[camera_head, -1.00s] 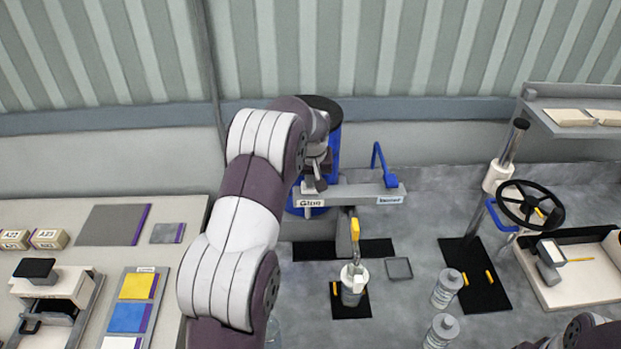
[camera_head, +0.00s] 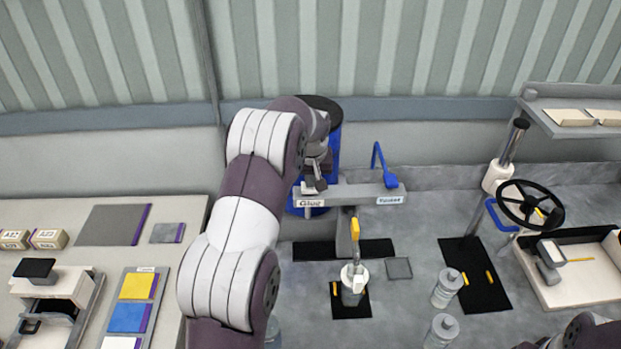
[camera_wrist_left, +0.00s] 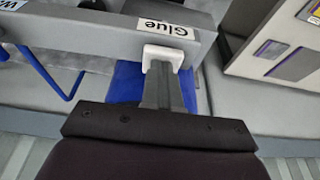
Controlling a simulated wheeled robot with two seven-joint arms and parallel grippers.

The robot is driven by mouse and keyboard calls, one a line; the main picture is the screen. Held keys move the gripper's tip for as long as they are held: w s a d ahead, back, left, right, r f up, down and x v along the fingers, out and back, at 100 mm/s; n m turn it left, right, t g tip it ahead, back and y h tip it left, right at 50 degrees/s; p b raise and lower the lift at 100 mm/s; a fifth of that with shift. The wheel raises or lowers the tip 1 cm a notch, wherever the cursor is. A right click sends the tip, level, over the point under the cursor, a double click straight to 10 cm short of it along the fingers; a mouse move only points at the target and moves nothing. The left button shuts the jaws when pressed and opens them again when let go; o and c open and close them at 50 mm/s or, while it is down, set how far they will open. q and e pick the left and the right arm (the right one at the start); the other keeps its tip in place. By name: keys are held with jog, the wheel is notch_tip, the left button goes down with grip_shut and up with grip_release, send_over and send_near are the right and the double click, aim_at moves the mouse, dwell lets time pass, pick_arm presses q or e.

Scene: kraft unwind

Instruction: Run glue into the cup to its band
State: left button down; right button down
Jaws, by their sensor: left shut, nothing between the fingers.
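My left gripper (camera_head: 313,184) is at the Glue end of the grey bar, by its label (camera_head: 310,203). In the left wrist view the shut fingers (camera_wrist_left: 164,70) point at the bar, right at the Glue label (camera_wrist_left: 165,28); a pale block at the fingertips touches or nearly touches the bar. A blue lever (camera_head: 384,168) rises at the bar's other labelled end. The right gripper is not shown.
A blue drum with a dark lid (camera_head: 333,150) stands behind my arm. Two clear bottles (camera_head: 447,287) stand right of the cup. A black handwheel (camera_head: 530,204) is further right. A bench with coloured pads (camera_head: 128,317) lies at the left. A small grey square (camera_head: 398,268) lies beside the cup.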

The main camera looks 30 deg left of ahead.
pick_arm(q)
jog(key=shift+s+d+f, duration=0.1)
jog(key=shift+s+f, duration=0.2)
jog(key=shift+f, duration=0.2)
dwell(0.4)
jog(key=shift+r+p, duration=0.35)
jog(key=shift+r, duration=0.05)
jog(key=r, duration=0.1)
jog(key=r+p, duration=0.2)
jog(key=shift+w+r, duration=0.25)
jog(key=b+v, duration=0.1)
jog(key=v, duration=0.9)
jog(key=shift+r, duration=0.4)
jog(key=shift+w, duration=0.1)
